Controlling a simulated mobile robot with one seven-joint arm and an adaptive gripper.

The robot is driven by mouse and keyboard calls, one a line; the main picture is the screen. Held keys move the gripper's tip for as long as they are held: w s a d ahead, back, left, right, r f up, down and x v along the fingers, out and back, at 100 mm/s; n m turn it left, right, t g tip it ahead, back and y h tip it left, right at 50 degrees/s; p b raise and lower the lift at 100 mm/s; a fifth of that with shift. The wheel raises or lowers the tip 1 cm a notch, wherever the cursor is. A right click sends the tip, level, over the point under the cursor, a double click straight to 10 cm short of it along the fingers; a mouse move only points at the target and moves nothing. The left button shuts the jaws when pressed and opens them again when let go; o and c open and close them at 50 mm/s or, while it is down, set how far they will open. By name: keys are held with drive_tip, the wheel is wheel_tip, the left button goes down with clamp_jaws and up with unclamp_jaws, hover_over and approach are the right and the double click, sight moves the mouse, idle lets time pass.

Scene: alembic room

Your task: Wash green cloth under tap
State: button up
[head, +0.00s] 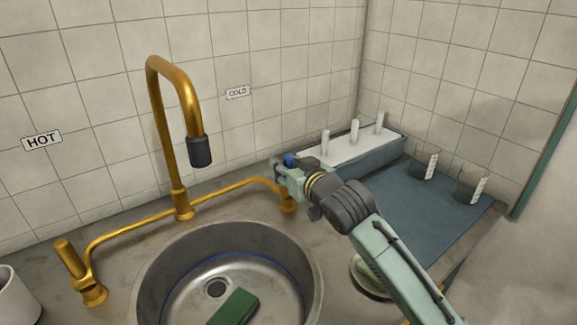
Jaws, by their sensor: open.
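The green cloth (234,307) lies as a folded, block-like piece on the floor of the round metal sink (307,262), right of the drain. The gold tap (157,95) arches over the sink, with a dark nozzle (200,151). No water shows at the nozzle. My gripper (277,172) is open above the right end of the gold pipe, at the COLD side. It hides the valve handle there, so I cannot tell whether it touches it. The gold handle (70,257) on the HOT side is in plain view at the left.
A rack with white pegs (340,155) stands against the back wall. A blue-grey mat (413,215) with two clear beakers (424,165) lies at the right. A small dish with something pale green (364,274) is partly behind my arm. A white vessel (14,300) stands at the left edge.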

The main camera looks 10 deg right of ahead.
drive_tip(key=v, duration=1.2)
drive_tip(key=shift+s, duration=0.1)
